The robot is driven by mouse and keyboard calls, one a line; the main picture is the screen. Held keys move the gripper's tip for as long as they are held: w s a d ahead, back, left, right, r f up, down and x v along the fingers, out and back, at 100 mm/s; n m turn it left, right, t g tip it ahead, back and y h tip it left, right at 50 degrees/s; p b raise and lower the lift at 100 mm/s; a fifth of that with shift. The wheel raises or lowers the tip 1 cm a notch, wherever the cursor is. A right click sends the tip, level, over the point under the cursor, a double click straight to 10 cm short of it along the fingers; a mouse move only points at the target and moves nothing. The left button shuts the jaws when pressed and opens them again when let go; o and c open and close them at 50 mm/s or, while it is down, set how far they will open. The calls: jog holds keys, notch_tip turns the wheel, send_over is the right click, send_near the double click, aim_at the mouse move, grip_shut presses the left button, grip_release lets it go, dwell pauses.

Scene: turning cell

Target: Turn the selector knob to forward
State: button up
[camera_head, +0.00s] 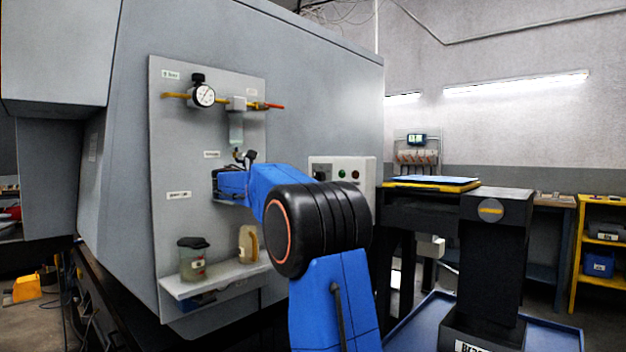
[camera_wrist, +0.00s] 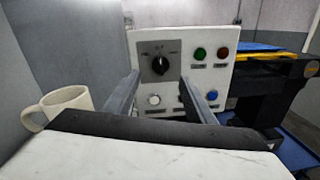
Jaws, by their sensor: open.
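The selector knob (camera_wrist: 160,65) is black and round, on a pale control panel (camera_wrist: 208,82). In the wrist view its light mark points roughly up, between small labels at left, top and right that are too blurred to read. The panel also shows in the head view (camera_head: 366,166), where my arm hides its lower part; the dark knob (camera_head: 319,173) is at its left. My gripper (camera_wrist: 160,79) is open, with its two fingers apart and nothing between them. The fingers point at the panel, below and either side of the knob, apparently short of it. My arm hides most of the gripper in the head view.
Green (camera_wrist: 200,53) and red (camera_wrist: 222,52) buttons sit right of the knob; white (camera_wrist: 154,100) and blue ones are below. A cream mug (camera_wrist: 66,102) is left of my gripper. A gauge (camera_head: 204,95) and a shelf (camera_head: 225,278) with containers are on the machine wall.

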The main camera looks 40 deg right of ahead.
aim_at(315, 177)
jog(key=d, duration=0.8)
jog(key=shift+d, duration=0.4)
jog(key=c, duration=1)
